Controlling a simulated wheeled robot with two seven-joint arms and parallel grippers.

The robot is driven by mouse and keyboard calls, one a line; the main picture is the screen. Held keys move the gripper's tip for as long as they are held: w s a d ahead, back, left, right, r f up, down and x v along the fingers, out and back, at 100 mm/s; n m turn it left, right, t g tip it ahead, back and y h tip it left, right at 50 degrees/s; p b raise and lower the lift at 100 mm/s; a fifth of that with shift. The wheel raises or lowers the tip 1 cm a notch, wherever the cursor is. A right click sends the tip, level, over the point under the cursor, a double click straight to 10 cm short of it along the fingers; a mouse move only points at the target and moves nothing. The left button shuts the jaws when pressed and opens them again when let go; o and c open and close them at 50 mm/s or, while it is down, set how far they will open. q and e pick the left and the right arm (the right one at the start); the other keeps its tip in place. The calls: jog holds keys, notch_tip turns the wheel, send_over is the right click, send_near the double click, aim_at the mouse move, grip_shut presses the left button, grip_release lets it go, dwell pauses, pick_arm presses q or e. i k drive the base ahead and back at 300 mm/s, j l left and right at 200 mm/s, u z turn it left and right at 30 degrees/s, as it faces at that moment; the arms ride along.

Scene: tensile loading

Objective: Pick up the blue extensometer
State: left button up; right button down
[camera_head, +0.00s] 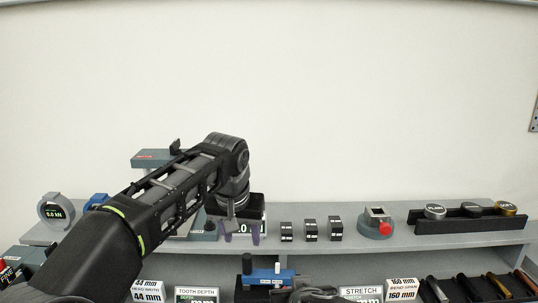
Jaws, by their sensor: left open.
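A blue block-shaped device (270,277), which looks like the blue extensometer, lies on the lower level at bottom centre. It has a black upright knob at its left end and a small pale piece on top. My left gripper (242,237) points down with its two purple fingertips apart and nothing visible between them. It shows above and slightly left of the blue device, in front of the upper shelf, and apart from it. My right gripper does not show clearly; a dark rounded shape at the bottom edge partly covers the area near the device.
The grey upper shelf (340,243) carries several small black blocks, a grey fixture with a red knob (380,222) and a black rack (470,220). A round gauge (56,211) stands at left. Label signs (363,293) and tools line the lower level. My left arm hides part of the shelf.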

aim_at(250, 276)
jog(key=k+l, duration=0.15)
jog(key=k, duration=0.8)
